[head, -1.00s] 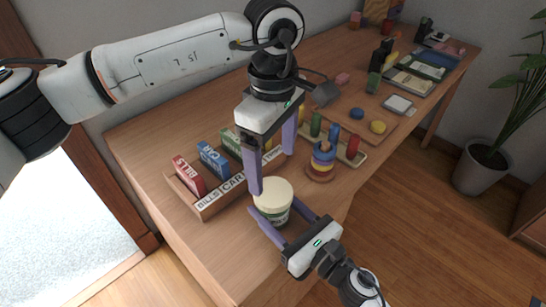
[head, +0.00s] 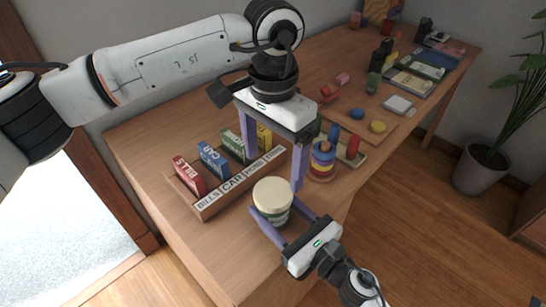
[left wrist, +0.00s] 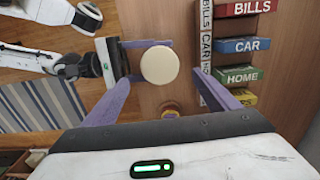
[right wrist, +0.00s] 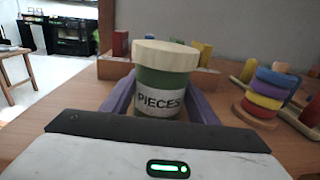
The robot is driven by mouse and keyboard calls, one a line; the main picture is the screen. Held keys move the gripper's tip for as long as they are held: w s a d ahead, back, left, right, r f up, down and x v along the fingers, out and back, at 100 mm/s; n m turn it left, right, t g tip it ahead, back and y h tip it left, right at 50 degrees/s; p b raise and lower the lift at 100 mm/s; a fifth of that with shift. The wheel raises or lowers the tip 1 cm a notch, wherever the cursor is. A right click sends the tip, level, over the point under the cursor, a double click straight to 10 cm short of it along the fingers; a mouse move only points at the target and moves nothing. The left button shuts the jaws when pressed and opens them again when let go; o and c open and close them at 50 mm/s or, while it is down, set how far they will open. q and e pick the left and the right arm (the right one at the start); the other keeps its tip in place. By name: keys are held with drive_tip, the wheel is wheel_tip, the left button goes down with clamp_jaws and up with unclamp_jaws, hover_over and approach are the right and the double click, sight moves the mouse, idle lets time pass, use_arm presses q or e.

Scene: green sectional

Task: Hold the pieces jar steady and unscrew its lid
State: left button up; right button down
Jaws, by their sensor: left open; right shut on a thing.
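The pieces jar (head: 274,218) stands upright near the table's front edge. It is green with a white label reading PIECES (right wrist: 160,101) and has a cream lid (head: 273,195) sitting on top. My right gripper (head: 275,222) is shut on the jar's body, one finger on each side below the lid. My left gripper (head: 275,168) is open above and a little behind the jar, fingers pointing down, touching nothing. In the left wrist view the lid (left wrist: 159,65) shows from above, between the directions of the two fingers (left wrist: 178,92).
A wooden sorter (head: 207,211) with blocks labelled BILLS, CAR, HOME stands left of the jar. A ring stacker (head: 322,160) stands behind right. A tray (head: 352,158) with coloured pegs lies beyond it. The table (head: 235,265) is clear in front.

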sight(273, 191)
use_arm(q)
drive_tip(key=shift+f, duration=3.95)
